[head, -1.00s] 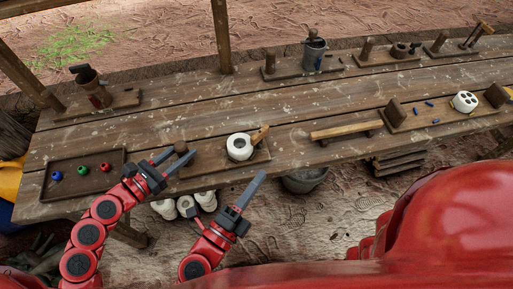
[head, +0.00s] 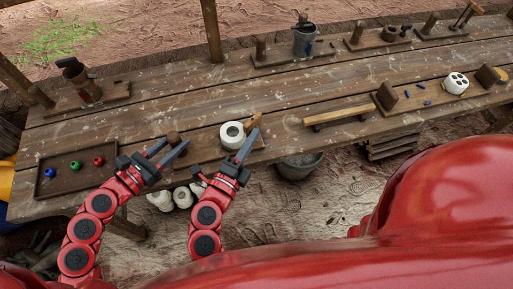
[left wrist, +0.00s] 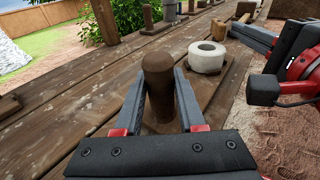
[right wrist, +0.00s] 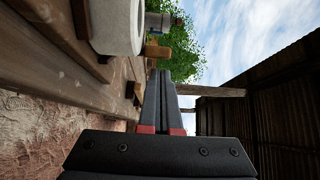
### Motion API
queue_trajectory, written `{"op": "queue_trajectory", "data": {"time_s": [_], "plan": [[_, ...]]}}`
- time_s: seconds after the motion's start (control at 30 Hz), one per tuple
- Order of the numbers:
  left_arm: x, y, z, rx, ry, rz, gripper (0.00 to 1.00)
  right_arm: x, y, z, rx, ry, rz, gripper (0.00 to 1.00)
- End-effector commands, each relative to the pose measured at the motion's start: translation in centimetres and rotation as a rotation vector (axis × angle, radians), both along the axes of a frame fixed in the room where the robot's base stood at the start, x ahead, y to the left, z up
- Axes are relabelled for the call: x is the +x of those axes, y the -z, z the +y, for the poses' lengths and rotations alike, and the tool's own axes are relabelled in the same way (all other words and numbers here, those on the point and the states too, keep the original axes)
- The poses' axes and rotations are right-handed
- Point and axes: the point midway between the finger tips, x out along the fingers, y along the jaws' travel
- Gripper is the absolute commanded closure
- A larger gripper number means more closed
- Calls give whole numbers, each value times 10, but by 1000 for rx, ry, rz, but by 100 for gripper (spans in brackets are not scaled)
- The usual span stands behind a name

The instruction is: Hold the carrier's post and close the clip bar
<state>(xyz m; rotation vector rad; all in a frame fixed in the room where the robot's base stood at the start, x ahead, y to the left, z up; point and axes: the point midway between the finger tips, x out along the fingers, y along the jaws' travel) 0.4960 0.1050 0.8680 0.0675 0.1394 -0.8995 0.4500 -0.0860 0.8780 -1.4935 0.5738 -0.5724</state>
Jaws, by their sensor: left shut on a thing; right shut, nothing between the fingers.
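The carrier is a low wooden board (left wrist: 231,73) near the front edge of the bench. Its upright round brown post (left wrist: 158,85) stands between the fingers of my left gripper (head: 170,147), which is shut on it. A white ring-shaped piece (head: 232,135) sits on the board; it also shows in the left wrist view (left wrist: 208,58). The wooden clip bar (head: 254,121) sticks up at an angle beside the white piece. My right gripper (head: 250,138) is shut and empty at the board's front right. In the right wrist view the bar (right wrist: 156,50) appears just past its fingertips.
A dark tray (head: 52,191) with coloured balls lies at the left. A wooden rail (head: 340,112) and another board with a white holed cylinder (head: 456,83) are at the right. Other stands line the back edge. A bucket (head: 300,166) is below the bench.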

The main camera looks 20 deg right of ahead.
Motion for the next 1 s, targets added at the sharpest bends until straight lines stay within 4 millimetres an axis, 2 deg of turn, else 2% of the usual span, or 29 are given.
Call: {"op": "queue_trajectory", "data": {"time_s": [0.47,1.0], "plan": [[0,0,0,-1,-1,1,100,6,0,4,-1,2,-1,100],[0,0,0,0,-1,0,100,13,2,11,1,88,4,100]]}}
